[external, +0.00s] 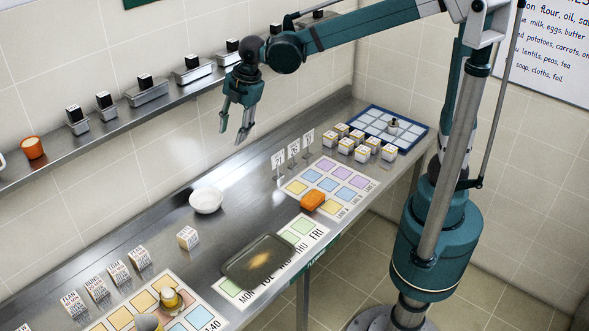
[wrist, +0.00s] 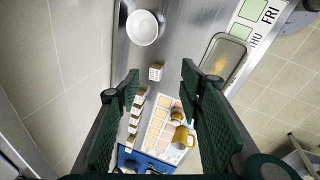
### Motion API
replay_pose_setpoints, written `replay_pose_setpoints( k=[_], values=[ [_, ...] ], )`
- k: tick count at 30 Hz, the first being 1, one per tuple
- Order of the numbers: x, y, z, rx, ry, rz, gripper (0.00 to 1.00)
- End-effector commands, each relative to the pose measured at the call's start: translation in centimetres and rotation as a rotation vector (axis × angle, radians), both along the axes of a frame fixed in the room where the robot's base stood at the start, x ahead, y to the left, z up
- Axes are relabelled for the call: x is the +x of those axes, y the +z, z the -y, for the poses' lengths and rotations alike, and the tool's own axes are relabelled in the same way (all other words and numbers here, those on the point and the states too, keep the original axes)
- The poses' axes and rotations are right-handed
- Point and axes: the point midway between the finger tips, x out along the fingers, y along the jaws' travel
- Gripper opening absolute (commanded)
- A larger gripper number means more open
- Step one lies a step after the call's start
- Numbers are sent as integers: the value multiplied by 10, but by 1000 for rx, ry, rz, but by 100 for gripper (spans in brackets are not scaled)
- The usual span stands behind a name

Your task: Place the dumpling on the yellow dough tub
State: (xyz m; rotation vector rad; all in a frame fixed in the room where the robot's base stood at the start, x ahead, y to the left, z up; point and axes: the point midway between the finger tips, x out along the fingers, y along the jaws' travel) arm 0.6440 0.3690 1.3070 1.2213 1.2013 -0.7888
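My gripper (external: 238,127) is open and empty, high above the steel counter. Its two green fingers (wrist: 160,92) stand wide apart in the wrist view. A round yellow tub-like thing (external: 170,301) with a small knob-like top stands on the colored-square card at the front left; it also shows in the wrist view (wrist: 177,115). A second yellow thing with a grey rounded top (external: 148,322) is beside it, cut by the picture edge; it also shows in the wrist view (wrist: 182,137). I cannot make out for certain which thing is the dumpling.
A white bowl (external: 206,201) and a dark tray (external: 259,263) stand mid-counter. A lettered cube (external: 187,238) is near the bowl. A wall shelf (external: 160,97) runs behind.

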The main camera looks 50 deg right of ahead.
Motion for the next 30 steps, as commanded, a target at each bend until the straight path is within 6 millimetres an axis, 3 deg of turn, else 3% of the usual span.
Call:
replay_pose_setpoints(
  k=[3, 12, 30],
  values=[
    [-8, 8, 36, 31, -116, 7, 37],
    [-32, 21, 115, 120, -411, 28, 37],
    [-102, 20, 250, 328, -988, 73, 37]
  ],
)
